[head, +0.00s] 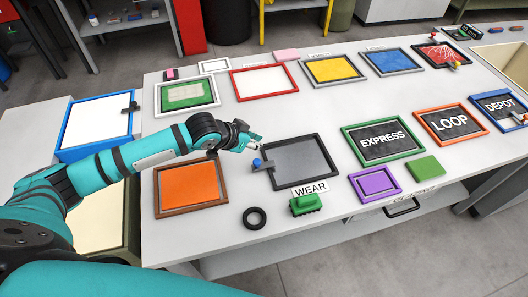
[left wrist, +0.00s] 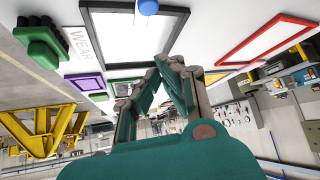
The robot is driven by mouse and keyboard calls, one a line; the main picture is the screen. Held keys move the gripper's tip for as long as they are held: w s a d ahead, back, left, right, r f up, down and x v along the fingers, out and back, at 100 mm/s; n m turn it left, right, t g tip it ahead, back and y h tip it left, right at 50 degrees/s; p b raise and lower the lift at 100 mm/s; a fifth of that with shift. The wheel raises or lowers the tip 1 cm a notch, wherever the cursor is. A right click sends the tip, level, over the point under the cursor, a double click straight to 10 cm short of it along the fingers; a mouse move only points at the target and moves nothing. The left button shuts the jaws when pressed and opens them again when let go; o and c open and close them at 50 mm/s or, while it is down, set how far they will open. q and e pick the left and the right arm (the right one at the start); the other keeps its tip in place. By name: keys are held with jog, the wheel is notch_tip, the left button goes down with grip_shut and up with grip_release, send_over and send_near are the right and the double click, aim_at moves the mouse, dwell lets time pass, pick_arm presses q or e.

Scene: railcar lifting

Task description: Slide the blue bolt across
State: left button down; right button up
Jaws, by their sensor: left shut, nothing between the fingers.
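The blue bolt (head: 257,163) shows as a small blue knob at the left edge of a dark-framed grey panel (head: 300,160), by a dark bracket. In the left wrist view the blue knob (left wrist: 148,6) is at the top edge, cut off by the picture. My left gripper (head: 256,142) is shut and empty. It is just behind the blue knob in the head view, apart from it, near the panel's upper left corner. In the left wrist view the fingers (left wrist: 160,62) meet at their tips, below the knob. My right gripper is not in view.
An orange panel (head: 190,187) lies left of the grey one. A black ring (head: 254,218), a green brush-like block (head: 306,204) and a WEAR label (head: 310,188) lie in front. Several framed boards stand farther back and right. The tabletop between the rows is clear.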

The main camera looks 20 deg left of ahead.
pick_arm(q)
jog(key=p, duration=0.2)
send_over(264, 163)
jog(key=w+d, duration=0.2)
jog(key=w, duration=0.1)
notch_tip(264, 163, down, 8)
jog(key=shift+w+a+r, duration=0.1)
jog(key=shift+a+r, duration=0.05)
jog(key=shift+r, duration=0.05)
jog(key=s, duration=0.1)
jog(key=s+a+p, duration=0.1)
jog(key=s, duration=0.1)
jog(key=shift+a+f+p, duration=0.2)
jog(key=shift+a+p, duration=0.1)
jog(key=shift+a, duration=0.05)
jog(key=shift+s+a, duration=0.1)
jog(key=shift+s, duration=0.15)
jog(key=shift+f, duration=0.1)
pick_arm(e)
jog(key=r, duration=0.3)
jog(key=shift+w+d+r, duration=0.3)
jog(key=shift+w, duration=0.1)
